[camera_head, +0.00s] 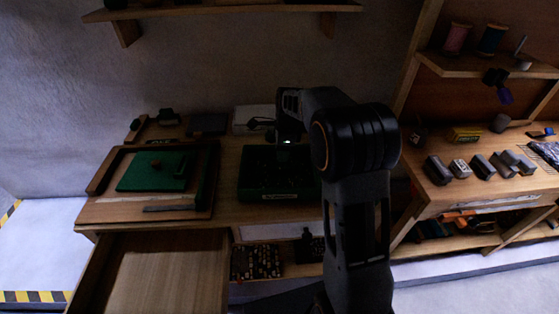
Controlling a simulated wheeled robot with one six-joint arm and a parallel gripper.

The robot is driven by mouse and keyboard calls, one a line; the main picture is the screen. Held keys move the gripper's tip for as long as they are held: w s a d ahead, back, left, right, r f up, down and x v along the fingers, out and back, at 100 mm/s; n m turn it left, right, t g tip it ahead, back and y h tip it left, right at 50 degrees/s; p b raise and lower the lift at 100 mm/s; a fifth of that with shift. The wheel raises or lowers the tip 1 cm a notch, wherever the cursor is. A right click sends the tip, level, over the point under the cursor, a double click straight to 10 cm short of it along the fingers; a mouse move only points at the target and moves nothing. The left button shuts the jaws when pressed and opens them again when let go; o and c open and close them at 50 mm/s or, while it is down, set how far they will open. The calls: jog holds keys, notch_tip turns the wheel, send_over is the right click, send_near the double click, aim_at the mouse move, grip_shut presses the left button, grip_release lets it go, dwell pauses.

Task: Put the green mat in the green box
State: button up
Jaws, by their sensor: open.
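The green mat (140,182) lies flat at the left of the desk, inside a dark-edged wooden board or frame. My gripper (288,146) is at the end of my arm, above the back right part of the box and apart from the mat. It is open, with no object seen in it; its fingers are dark and partly hidden.
An open empty drawer (160,270) juts out below the mat. Small dark items and a white box (253,118) stand along the wall. A shelf (220,10) hangs above.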

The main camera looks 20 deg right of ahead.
aim_at(283, 167)
jog(key=s+r+n+t, duration=0.2)
jog(key=s+r+n, duration=0.6)
jog(key=s+n, duration=0.3)
jog(key=s+a+f+n+t+h, duration=0.1)
jog(key=s+f+n, duration=0.2)
jog(key=s+n, duration=0.6)
jog(key=s, duration=0.3)
jog(key=shift+s+a, duration=0.15)
jog(key=shift+s, duration=0.1)
notch_tip(283, 167, up, 5)
jog(key=p, duration=0.4)
jog(key=shift+f, duration=0.1)
